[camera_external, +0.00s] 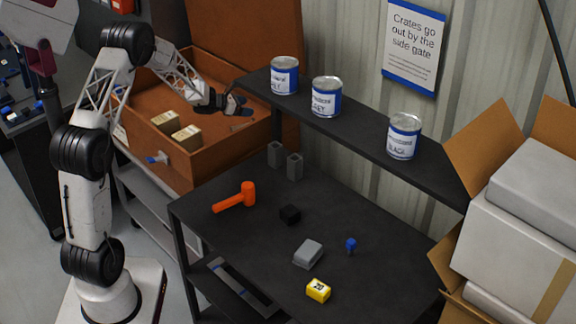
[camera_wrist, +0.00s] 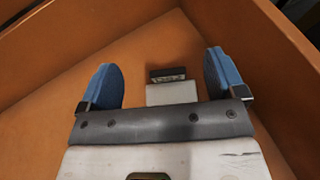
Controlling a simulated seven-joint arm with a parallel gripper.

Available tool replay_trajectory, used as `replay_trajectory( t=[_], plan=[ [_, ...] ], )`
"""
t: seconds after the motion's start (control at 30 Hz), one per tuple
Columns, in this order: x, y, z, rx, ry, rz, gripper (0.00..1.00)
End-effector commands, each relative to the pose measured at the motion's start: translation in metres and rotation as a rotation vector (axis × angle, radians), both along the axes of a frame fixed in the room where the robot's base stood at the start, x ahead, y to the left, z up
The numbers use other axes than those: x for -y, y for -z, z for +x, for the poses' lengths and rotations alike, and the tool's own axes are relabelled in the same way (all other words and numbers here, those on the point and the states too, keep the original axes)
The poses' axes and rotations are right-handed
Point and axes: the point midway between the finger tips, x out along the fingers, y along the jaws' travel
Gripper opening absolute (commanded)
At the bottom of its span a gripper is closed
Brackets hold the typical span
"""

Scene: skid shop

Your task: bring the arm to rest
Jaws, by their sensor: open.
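My gripper (camera_external: 236,103) is at the right side of the open orange-brown crate (camera_external: 185,178), near the left end of the dark shelf. In the wrist view my gripper (camera_wrist: 163,87) has its two blue fingers spread wide apart, with nothing held between them. Beyond the fingers lies the crate's bare floor (camera_wrist: 60,75), with its walls rising behind. A small white and black item (camera_wrist: 172,92) shows between the fingers, partly hidden by the gripper body. I cannot tell how far below the fingers it lies.
Two tan boxes (camera_external: 186,137) sit in the crate. Several cans (camera_external: 326,98) stand on the shelf (camera_external: 365,138). The black table (camera_external: 215,240) holds an orange mallet (camera_external: 235,198), a grey block (camera_external: 308,253) and a yellow block (camera_external: 318,290). A cardboard carton (camera_external: 485,150) stands at right.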

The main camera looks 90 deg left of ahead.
Motion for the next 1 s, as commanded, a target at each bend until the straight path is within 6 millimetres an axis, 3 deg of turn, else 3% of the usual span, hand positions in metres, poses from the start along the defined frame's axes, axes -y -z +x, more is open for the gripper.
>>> replay_trajectory(
  t=[0.47, 0.63, 0.83, 1.0],
  plan=[
    [0.0, 0.0, 0.0, 0.0, 0.0, -0.001, 0.89],
    [-0.001, -0.011, 0.007, 0.018, -0.022, -0.024, 0.89],
    [-0.002, -0.049, 0.032, 0.087, -0.109, -0.125, 0.89],
    [0.001, -0.104, 0.066, 0.202, -0.226, -0.273, 0.89]
  ],
)
